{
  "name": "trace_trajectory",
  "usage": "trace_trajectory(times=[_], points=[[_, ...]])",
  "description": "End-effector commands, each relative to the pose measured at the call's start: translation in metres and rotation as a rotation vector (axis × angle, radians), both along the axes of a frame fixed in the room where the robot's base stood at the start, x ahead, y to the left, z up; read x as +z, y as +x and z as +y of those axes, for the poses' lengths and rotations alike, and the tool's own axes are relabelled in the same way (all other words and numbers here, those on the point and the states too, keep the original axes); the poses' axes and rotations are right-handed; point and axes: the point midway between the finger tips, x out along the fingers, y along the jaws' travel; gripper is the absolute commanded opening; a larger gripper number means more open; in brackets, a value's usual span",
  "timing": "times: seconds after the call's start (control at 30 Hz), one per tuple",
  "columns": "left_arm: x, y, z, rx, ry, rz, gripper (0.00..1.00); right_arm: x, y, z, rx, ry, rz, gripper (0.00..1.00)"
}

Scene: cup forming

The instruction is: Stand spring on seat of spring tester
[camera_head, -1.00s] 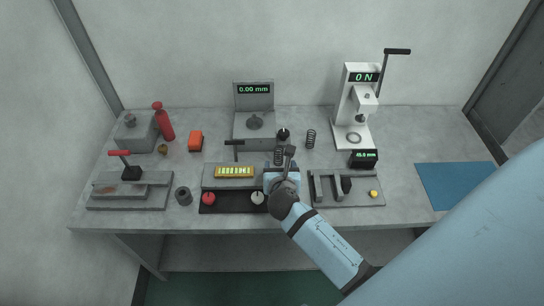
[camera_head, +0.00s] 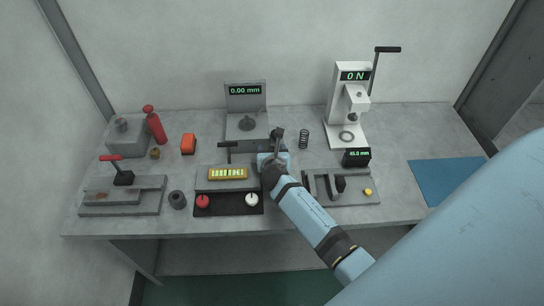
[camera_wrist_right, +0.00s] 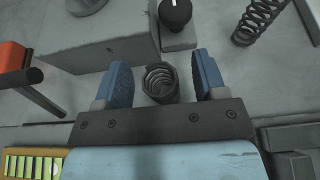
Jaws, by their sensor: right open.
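The white spring tester (camera_head: 346,100) stands at the back right. Its display reads 0 N, and its ring-shaped seat (camera_head: 347,136) is empty. One coil spring (camera_head: 304,139) stands on the table left of the tester; its lower part shows at the top right of the wrist view (camera_wrist_right: 258,20). My right gripper (camera_head: 277,146) is open, pointing away over the middle of the table. In the head view the gripper mostly hides that spring.
A grey gauge (camera_head: 246,118) reading 0.00 mm stands behind the gripper, with a black knob (camera_wrist_right: 175,12) close by. A grey fixture (camera_head: 345,188) and a small black display (camera_head: 356,158) are at the right. A blue mat (camera_head: 445,182) lies clear at the far right.

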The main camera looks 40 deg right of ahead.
Motion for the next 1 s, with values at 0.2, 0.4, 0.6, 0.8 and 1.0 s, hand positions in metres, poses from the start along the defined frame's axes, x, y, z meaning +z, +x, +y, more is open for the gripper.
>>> trace_trajectory(times=[0.2,0.4,0.6,0.8,1.0], points=[[-0.001,0.0,0.0,0.0,0.001,0.002,0.43,0.0,0.0,0.0,0.0,0.0,0.0,0.44],[-0.001,0.0,0.0,0.001,0.001,0.003,0.43,0.0,0.0,0.0,0.0,0.0,0.0,0.08],[-0.001,0.0,0.0,0.001,0.001,0.002,0.43,0.0,-0.001,0.0,0.0,0.0,0.0,0.08],[0.002,0.0,0.0,0.001,0.001,0.002,0.43,0.011,0.0,0.0,-0.002,0.001,-0.002,0.08],[0.009,0.0,0.0,0.001,0.001,0.001,0.43,0.045,0.0,-0.001,-0.001,-0.001,-0.004,0.08]])
